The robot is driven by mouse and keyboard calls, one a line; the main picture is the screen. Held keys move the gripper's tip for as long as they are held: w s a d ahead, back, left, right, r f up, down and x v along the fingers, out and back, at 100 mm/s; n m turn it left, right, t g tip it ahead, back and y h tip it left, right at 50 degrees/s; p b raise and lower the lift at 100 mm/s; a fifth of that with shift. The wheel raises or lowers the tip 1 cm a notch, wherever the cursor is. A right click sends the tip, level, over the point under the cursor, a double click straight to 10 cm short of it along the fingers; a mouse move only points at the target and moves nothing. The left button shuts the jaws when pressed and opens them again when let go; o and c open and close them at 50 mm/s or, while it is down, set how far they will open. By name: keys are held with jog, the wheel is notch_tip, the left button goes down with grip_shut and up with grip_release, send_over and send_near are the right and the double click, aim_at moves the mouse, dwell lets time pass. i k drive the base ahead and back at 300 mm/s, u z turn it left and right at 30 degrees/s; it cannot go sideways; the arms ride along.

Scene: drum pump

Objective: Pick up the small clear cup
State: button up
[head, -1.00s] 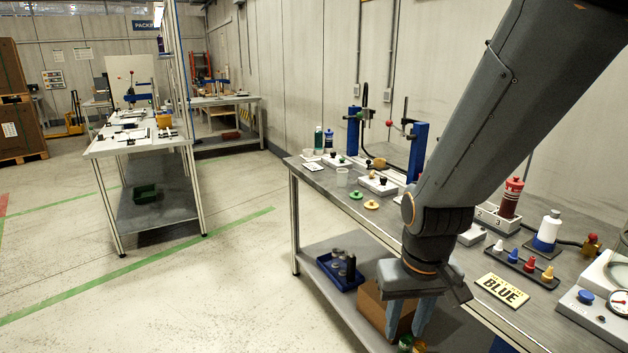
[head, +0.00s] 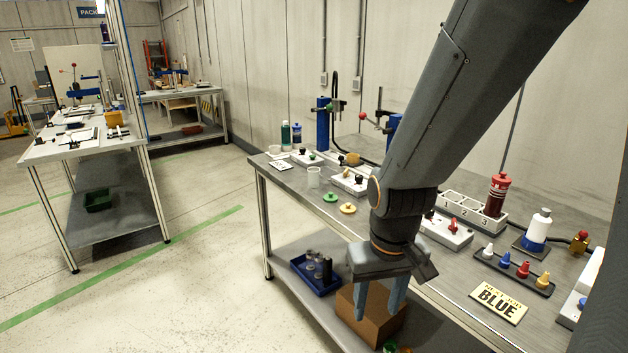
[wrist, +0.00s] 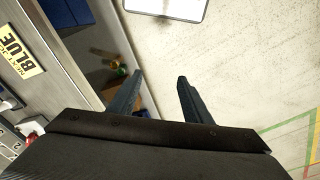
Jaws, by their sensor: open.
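A small clear cup (head: 313,176) stands upright on the workbench (head: 285,181) near its left front edge, behind the green and yellow discs in the head view. My gripper (head: 380,305) hangs in front of the bench's front edge, pointing down, to the right of the cup and well apart from it. In the wrist view my gripper (wrist: 158,90) shows two spread fingers with nothing between them. The cup is not seen in the wrist view. Another small pale cup-like item (head: 274,150) stands farther back on the bench.
A green disc (head: 331,196) and a yellow disc (head: 348,208) lie near the cup. A white switch box (head: 350,183) sits right of it. A blue tray (head: 316,275) and a cardboard box (head: 368,318) are on the lower shelf. Open floor (head: 200,280) lies left of the bench.

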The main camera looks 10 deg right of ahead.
aim_at(314, 178)
jog(key=u, duration=0.45)
jog(key=k, duration=0.55)
jog(key=u, duration=0.85)
jog(key=i, duration=1.5)
jog(key=z, duration=0.7)
jog(key=i, duration=1)
jog(key=z, duration=1.3)
jog(key=i, duration=0.4)
jog(key=z, duration=0.3)
